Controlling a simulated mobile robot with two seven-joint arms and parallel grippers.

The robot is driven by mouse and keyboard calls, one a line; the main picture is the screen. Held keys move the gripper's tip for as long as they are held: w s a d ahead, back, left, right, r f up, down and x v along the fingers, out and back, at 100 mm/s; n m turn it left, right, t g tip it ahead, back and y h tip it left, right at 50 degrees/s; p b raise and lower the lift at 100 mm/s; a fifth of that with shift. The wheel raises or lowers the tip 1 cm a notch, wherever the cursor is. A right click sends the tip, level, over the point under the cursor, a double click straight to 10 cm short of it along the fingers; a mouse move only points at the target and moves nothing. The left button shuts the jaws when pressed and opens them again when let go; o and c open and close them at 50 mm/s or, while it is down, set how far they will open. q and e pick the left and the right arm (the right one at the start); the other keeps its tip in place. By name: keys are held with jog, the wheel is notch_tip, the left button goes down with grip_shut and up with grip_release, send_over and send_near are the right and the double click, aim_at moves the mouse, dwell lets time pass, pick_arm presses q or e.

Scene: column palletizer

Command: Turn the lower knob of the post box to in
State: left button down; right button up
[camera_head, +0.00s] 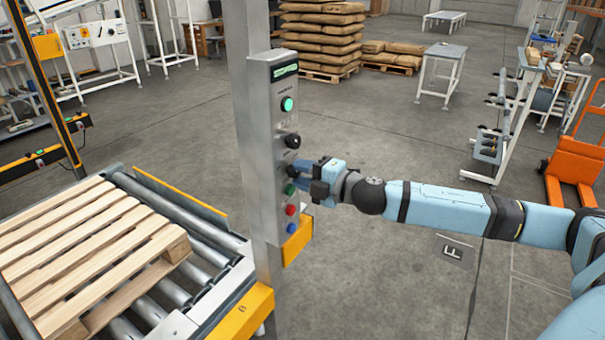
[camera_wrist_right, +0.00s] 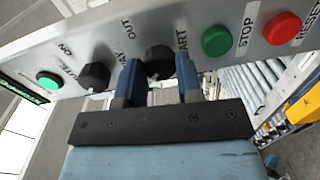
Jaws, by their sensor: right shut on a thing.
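The post box (camera_head: 268,130) is a tall grey panel box on a metal post, left of centre in the head view. Its lower knob (camera_wrist_right: 160,60) is black and sits between the two blue fingers of my right gripper (camera_head: 300,169), which is shut on it. The word OUT shows beside this knob in the wrist view; the knob's pointer is too hidden to read. The upper knob (camera_head: 292,141) is black and free, and it also shows left of the fingers in the wrist view (camera_wrist_right: 95,77). My left gripper is not in view.
A green button (camera_head: 290,189), red button (camera_head: 291,210) and blue button (camera_head: 290,229) sit close below the gripper. A lit green button (camera_head: 287,104) is higher up. A roller conveyor (camera_head: 205,262) with a wooden pallet (camera_head: 90,250) stands left.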

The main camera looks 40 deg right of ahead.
jog(key=o, duration=0.9)
jog(key=shift+o, duration=0.2)
jog(key=shift+s, duration=0.1)
jog(key=shift+s+d+f+b, duration=0.2)
jog(key=shift+s+d+b, duration=0.1)
jog(key=shift+s+b, duration=0.2)
jog(key=b+v, duration=0.2)
jog(key=v, duration=1)
jog(key=shift+s+r, duration=0.15)
jog(key=shift+s, duration=0.1)
